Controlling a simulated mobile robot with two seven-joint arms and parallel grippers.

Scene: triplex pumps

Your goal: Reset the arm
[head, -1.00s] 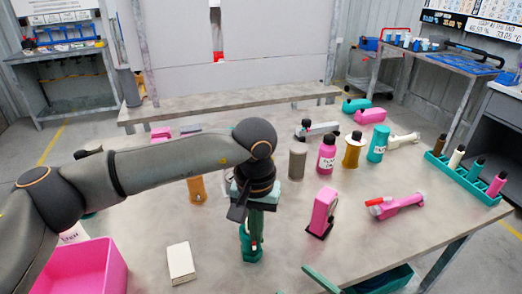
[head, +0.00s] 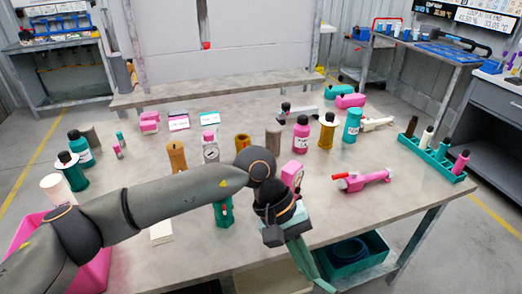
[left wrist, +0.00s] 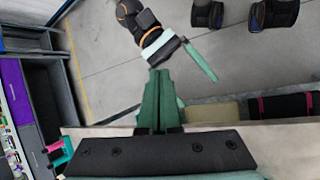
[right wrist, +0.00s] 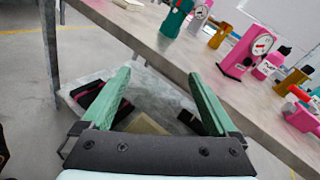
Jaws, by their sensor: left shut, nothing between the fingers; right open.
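My left arm reaches across the table (head: 330,212) from the left in the head view. Its gripper (head: 318,270) hangs at the table's front edge, with its green fingers together and nothing between them. In the left wrist view the same fingers (left wrist: 158,78) are closed and empty. My right gripper (right wrist: 160,78) is spread open and empty in the right wrist view, below the table's edge. A part of my right arm with a green finger (left wrist: 200,62) shows in the left wrist view. The right gripper is not visible in the head view.
A green device (head: 223,213) and a pink gauge device (head: 291,174) stand close to my left arm, the pink one partly hidden. Bottles, a pink tool (head: 362,180) and a teal rack (head: 432,160) are farther right. A pink bin (head: 95,272) is at left.

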